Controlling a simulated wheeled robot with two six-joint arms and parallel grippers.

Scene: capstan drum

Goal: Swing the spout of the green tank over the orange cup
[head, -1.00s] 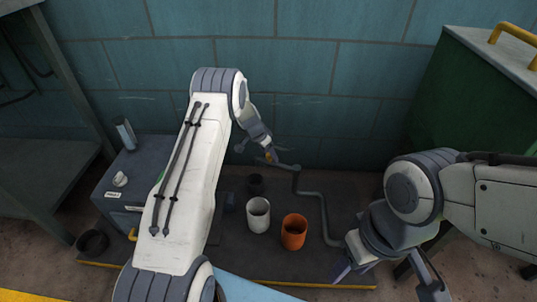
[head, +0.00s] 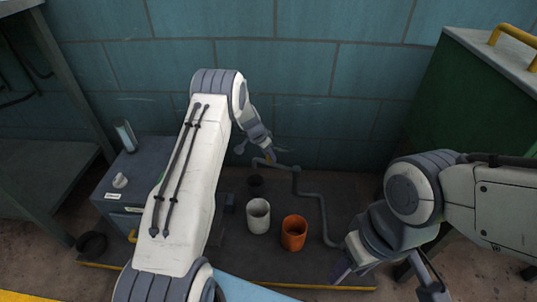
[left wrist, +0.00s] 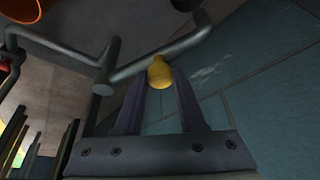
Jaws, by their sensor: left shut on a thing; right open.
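A grey jointed pipe, the spout (head: 322,208), runs up from the floor plate and bends left to an end above a black cup (head: 256,184). My left gripper (head: 268,154) is shut on a yellow knob on its upper arm; the left wrist view shows the knob (left wrist: 160,73) between the fingers, against the pipe (left wrist: 150,64). The orange cup (head: 294,233) stands upright in front, apart from the spout's end; its rim shows in the left wrist view (left wrist: 22,10). My right gripper (head: 388,284) is open and empty at lower right. I cannot make out a green tank for certain; my left arm hides part of the scene.
A white cup (head: 258,215) stands between the black and orange cups. A grey box (head: 128,172) with a white knob is at left. A dark green cabinet (head: 470,105) with a yellow handle stands at right. The tiled wall (head: 330,110) is close behind the spout.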

